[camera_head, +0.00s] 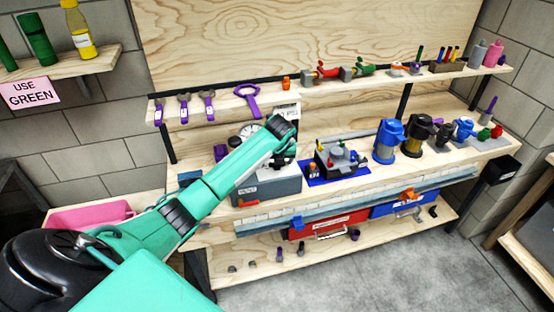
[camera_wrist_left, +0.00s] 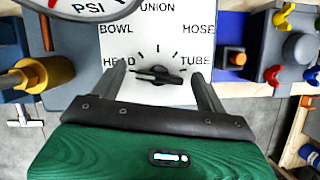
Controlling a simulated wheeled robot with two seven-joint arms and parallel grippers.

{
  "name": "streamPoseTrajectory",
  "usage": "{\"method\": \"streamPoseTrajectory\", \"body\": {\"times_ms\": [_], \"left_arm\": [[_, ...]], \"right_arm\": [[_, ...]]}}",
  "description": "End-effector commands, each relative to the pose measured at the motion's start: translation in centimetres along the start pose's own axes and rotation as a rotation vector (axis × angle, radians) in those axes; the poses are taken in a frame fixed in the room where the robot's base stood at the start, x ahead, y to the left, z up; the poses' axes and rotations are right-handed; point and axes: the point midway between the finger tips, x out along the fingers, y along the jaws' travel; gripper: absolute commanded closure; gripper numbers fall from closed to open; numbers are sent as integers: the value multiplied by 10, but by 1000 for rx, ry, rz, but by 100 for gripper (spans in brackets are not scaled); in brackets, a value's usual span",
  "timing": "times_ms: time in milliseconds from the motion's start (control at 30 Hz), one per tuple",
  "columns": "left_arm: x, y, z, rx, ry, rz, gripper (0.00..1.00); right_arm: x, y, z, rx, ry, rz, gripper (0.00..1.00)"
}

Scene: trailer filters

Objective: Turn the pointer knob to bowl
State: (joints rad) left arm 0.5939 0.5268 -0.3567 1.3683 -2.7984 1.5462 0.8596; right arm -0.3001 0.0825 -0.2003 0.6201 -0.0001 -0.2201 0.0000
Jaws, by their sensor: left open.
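The pointer knob (camera_wrist_left: 160,75) is dark and sits on a white panel (camera_wrist_left: 157,45) in the left wrist view. The panel is marked HEAD, BOWL, UNION, HOSE and TUBE around a ring of ticks. The knob lies nearly level, between HEAD at left and TUBE at right; I cannot tell surely which end is its tip. BOWL is at upper left. My left gripper (camera_wrist_left: 163,85) is open, one finger on each side of the knob, with gaps showing. In the head view my left gripper (camera_head: 287,130) hides the knob. My right gripper is not seen.
A PSI gauge (camera_wrist_left: 85,5) and a brass fitting (camera_wrist_left: 45,78) are left of the panel. On the bench, a grey fixture (camera_head: 338,158) and blue filter (camera_head: 388,140) stand right of my arm.

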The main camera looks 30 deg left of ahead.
Motion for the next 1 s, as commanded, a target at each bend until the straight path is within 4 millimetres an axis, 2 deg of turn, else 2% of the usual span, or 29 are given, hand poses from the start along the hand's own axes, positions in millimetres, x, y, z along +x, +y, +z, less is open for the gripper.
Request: {"method": "streamPoseTrajectory", "body": {"times_ms": [133,167,367,400,733,1000], "left_arm": [[0,0,0,0,0,0,25],[0,0,0,0,0,0,29],[0,0,0,0,0,0,69],[0,0,0,0,0,0,70],[1,1,1,52,-2,-21,70],[3,3,1,217,-3,-87,70]], "right_arm": [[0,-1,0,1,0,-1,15],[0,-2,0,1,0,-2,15],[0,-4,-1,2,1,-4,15],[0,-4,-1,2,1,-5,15],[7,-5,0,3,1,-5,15],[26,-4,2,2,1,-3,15]]}}
